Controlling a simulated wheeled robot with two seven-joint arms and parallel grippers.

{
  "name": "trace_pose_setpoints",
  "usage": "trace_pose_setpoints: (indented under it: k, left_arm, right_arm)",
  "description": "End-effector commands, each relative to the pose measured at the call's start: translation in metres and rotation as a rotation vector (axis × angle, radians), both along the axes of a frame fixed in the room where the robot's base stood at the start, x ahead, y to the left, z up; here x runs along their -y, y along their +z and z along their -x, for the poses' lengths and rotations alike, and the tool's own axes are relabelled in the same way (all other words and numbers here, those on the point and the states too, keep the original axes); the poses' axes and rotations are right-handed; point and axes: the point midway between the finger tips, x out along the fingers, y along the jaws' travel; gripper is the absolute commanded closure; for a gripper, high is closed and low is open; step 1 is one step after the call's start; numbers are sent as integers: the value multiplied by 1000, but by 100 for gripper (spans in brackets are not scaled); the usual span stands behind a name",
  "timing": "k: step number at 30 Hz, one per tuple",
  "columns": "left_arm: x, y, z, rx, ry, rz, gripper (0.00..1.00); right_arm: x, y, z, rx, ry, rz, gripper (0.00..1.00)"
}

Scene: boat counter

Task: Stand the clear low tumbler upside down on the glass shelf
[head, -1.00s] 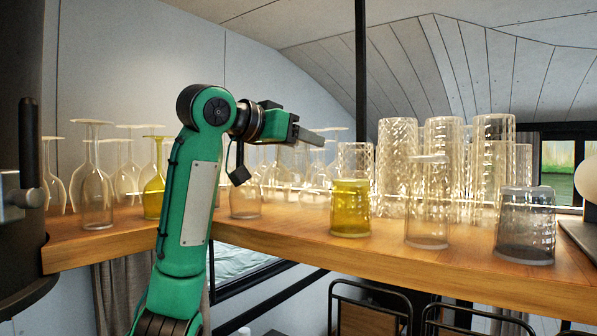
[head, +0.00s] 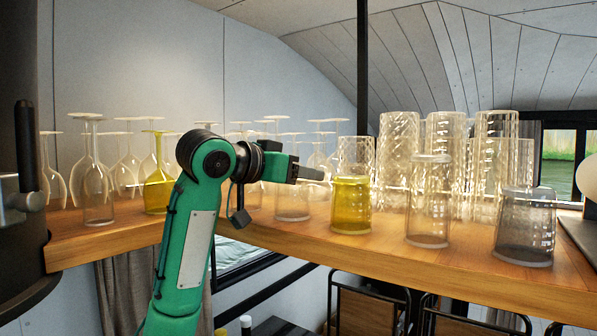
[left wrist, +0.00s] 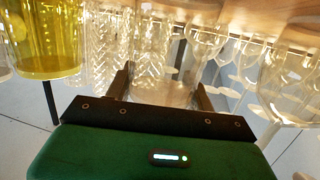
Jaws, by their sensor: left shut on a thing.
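My left gripper (head: 312,174) reaches in over the counter from the left. In the left wrist view its two dark fingers (left wrist: 162,88) are shut on the clear low tumbler (left wrist: 172,92), which sits between them. In the head view the clear tumbler (head: 292,204) seems to show below the fingers, partly covered by the wrist. Its lower rim is at or just above the wood; I cannot tell if it touches. Which end is down is hard to see. The glass shelf (head: 300,236) is the wooden counter carrying the glassware. My right gripper is not in view.
A yellow tumbler (head: 351,206) stands close right of the gripper. Further right are a clear tall tumbler (head: 428,205), a dark tumbler (head: 525,228) and stacked textured glasses (head: 397,150). Several upside-down stemmed glasses (head: 96,180) stand left and behind. A bare strip runs along the front edge.

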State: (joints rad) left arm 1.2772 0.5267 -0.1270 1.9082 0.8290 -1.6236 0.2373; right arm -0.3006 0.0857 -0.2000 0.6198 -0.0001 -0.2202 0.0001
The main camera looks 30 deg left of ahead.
Motion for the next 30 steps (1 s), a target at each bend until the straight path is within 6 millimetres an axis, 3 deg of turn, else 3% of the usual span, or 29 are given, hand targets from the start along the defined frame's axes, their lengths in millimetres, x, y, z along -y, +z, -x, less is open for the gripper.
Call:
trace_pose_setpoints:
  k: [6, 7, 10, 21, 26, 30]
  left_arm:
    - [0, -3, 0, 0, 0, 0, 75]
    - [0, -3, 0, 0, 0, 0, 42]
    - [0, -2, 0, -1, 0, 0, 24]
    - [0, 1, 1, 0, 0, 0, 24]
    - [-7, 0, 19, 3, 2, 0, 24]
    - [-16, 5, 45, 5, 3, -1, 24]
  right_arm:
    - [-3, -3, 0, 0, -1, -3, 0]
    - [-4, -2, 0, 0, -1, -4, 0]
    - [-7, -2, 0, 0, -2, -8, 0]
    - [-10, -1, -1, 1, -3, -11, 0]
    - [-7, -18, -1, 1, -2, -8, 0]
    - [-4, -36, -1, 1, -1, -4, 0]
